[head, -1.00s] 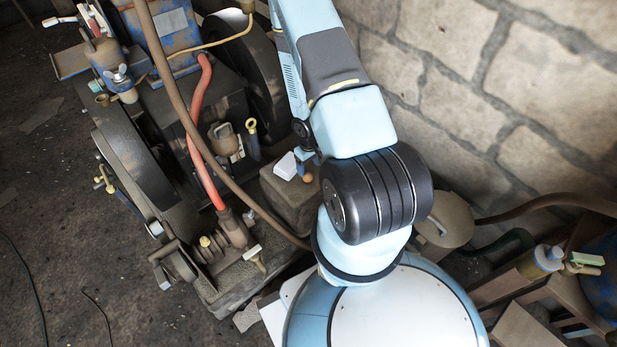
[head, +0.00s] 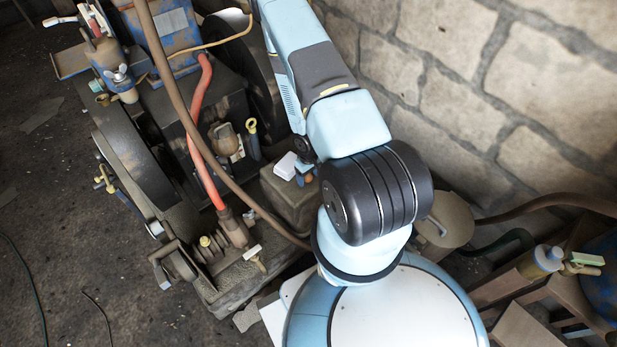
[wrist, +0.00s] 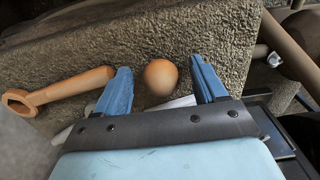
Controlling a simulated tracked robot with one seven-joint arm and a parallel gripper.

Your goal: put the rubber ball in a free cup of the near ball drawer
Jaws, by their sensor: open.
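The rubber ball is probably the small orange-brown ball (wrist: 160,77) resting on the rough stone-like block. Gaps show between the ball and both fingers. In the head view my gripper (head: 302,173) is at the top of the block, mostly hidden by my arm. I cannot make out the near ball drawer or its cups in either view.
An orange ring-ended wrench (wrist: 60,90) lies left of the fingers on the block (head: 292,206). A white box (head: 286,165) sits beside my gripper. The engine with a red hose (head: 197,140) stands to the left. A stone wall (head: 480,80) is at right.

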